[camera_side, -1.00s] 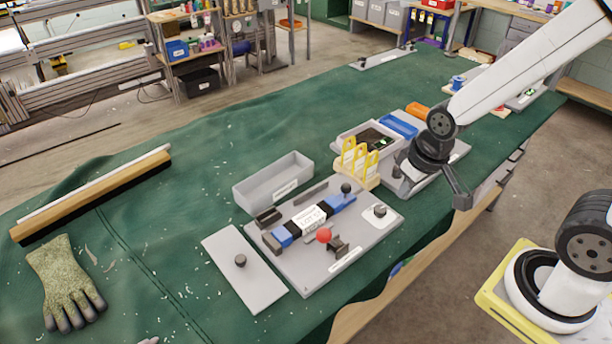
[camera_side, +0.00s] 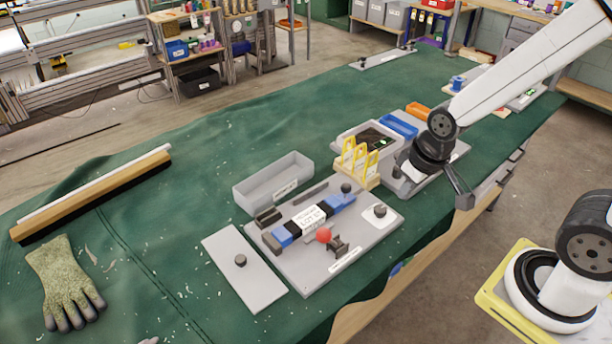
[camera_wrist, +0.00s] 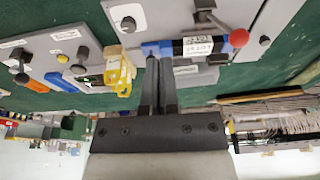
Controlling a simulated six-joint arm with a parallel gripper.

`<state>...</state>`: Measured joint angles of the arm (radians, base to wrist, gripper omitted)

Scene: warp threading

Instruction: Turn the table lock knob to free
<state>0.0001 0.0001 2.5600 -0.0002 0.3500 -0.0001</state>
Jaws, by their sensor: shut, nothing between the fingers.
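A dark round knob (camera_side: 380,210) sits on a white square at the right corner of the grey fixture plate (camera_side: 300,272); it shows at the top left of the wrist view (camera_wrist: 128,24). A second dark knob (camera_side: 240,260) stands on a separate flat grey plate, and another (camera_side: 346,188) is by the blue-and-black part. No readable marking tells which one is the table lock. A red ball (camera_side: 324,235) tops a lever on the fixture. My gripper (camera_side: 464,200) is shut and empty, right of the fixture and apart from every knob. Its fingers also show in the wrist view (camera_wrist: 159,62).
A grey open bin (camera_side: 273,182) stands behind the fixture. Yellow upright loops (camera_side: 357,158) and a blue tray (camera_side: 398,126) stand between the fixture and my arm. A glove (camera_side: 65,285) and a long wooden brush (camera_side: 95,195) lie on the left. The green cloth between them is mostly clear.

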